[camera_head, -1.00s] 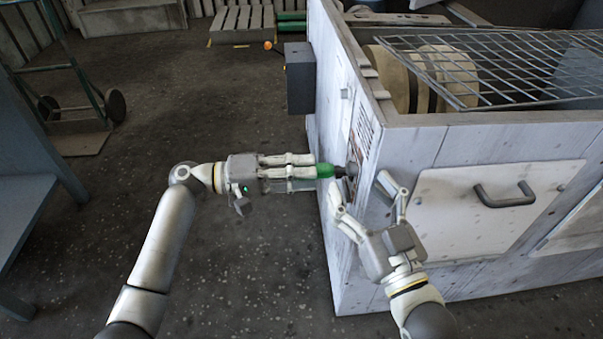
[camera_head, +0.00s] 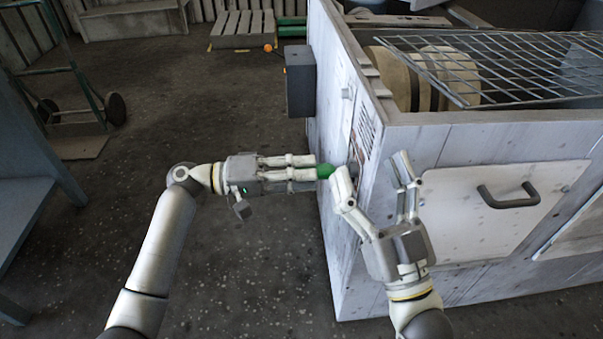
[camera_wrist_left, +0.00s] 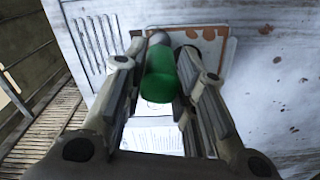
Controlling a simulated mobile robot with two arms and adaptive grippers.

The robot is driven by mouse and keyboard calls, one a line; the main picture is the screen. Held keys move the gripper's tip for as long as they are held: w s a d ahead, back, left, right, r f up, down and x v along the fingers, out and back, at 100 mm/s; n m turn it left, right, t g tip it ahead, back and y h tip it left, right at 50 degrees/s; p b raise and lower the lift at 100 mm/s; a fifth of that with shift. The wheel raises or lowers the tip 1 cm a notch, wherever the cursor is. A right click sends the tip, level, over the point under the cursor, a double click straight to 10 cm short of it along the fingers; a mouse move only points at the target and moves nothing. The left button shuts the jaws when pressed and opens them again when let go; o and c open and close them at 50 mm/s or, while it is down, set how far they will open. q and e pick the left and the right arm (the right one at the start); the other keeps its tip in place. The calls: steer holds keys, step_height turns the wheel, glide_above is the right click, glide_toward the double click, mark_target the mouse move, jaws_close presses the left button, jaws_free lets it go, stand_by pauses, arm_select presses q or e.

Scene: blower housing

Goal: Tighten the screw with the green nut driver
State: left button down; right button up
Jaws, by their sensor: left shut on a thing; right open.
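My left gripper (camera_head: 314,171) is shut on the green nut driver (camera_head: 326,171) and holds it level, pointing right at the housing's side wall. In the left wrist view the green handle (camera_wrist_left: 158,86) sits between the fingers, with a grey front end toward the wall. My right gripper (camera_head: 372,172) is open and empty at the housing's corner. One of its fingers covers the driver's front end in the head view. I cannot make out the screw, nor tell whether the driver touches it.
The white blower housing (camera_head: 425,150) fills the right side, with a wire grid (camera_head: 500,65) on top and a handled panel (camera_head: 455,215) in front. A dark grey box (camera_head: 300,80) juts from its side wall. Open floor lies left of it; a hand cart (camera_head: 75,110) stands farther left.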

arm_select(q)
steer(key=c, duration=1.8)
jaws_free()
jaws_close()
steer(key=shift+a, duration=0.2)
steer(key=a+b, duration=0.1)
steer(key=a, duration=1.1)
steer(key=shift+a, duration=0.35)
arm_select(e)
steer(key=shift+s+d+r+t+y, duration=0.1)
steer(key=shift+s+r+t+y, duration=0.15)
steer(key=shift+s+r+t, duration=0.5)
steer(key=shift+s+d+r+t+y, duration=0.1)
steer(key=shift+s+r+t+y, duration=0.15)
steer(key=shift+s+r+t, duration=0.4)
steer(key=shift+r, duration=0.25)
